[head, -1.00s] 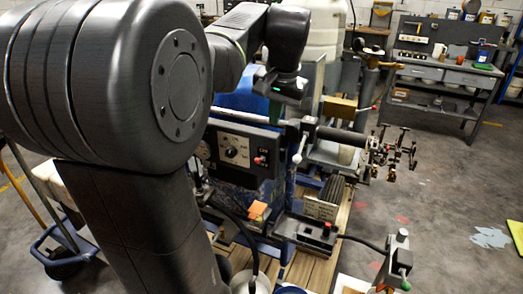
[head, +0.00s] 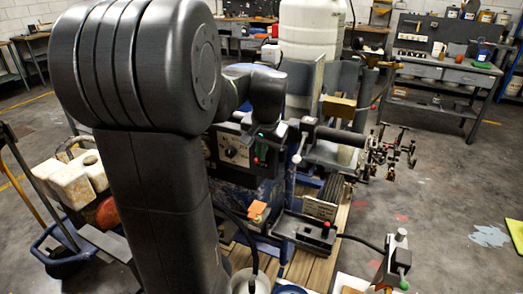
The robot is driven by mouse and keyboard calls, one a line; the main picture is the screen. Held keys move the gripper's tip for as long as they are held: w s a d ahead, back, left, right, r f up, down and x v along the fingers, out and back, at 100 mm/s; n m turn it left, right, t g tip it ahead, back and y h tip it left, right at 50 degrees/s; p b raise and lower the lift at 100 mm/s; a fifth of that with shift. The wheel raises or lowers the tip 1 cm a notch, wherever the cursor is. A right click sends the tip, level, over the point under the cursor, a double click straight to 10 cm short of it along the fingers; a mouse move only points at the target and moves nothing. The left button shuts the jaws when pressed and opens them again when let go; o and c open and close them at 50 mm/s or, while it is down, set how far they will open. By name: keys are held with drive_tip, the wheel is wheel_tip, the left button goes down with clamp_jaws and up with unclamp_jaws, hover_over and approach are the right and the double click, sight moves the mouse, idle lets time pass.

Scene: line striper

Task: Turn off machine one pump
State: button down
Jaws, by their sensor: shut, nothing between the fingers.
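The line striper (head: 330,150) stands in the middle of the head view. Its dark control panel (head: 222,170) faces me, with a white-marked round knob (head: 231,153) and a small red control (head: 257,161) to the right of it. My gripper (head: 268,138) is shut and empty, pointing down in front of the panel's upper right part. It is just above the red control in the picture; I cannot tell whether it touches anything. My gripper and wrist hide the panel's upper right corner. No label naming the pump is readable.
A black box with a red button (head: 326,227) sits low in front. A small post with a green knob (head: 403,271) stands at the lower right. A white barrel (head: 309,50) rises behind. A workbench (head: 445,75) stands at the back right. Right-hand floor is mostly clear.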

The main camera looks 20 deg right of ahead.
drive_tip(key=shift+s+a+f+t+h+b, duration=0.35)
drive_tip(key=shift+t+h+b, duration=0.2)
drive_tip(key=shift+b, duration=1.25)
drive_tip(key=shift+w+f, duration=0.1)
drive_tip(key=f+t+h+b, duration=0.1)
drive_tip(key=b, duration=0.4)
drive_tip(key=a+f+t+h+b, duration=0.1)
drive_tip(key=t+h+b, duration=0.1)
drive_tip(key=b, duration=0.4)
drive_tip(key=s+f+t+h+b, duration=0.1)
drive_tip(key=h+b, duration=0.1)
drive_tip(key=b, duration=0.4)
drive_tip(key=shift+s+a+n, duration=0.1)
drive_tip(key=shift+a+n, duration=0.1)
drive_tip(key=shift+n, duration=0.2)
drive_tip(key=shift+r, duration=0.1)
drive_tip(key=shift+r+p, duration=0.4)
drive_tip(key=shift+r, duration=0.3)
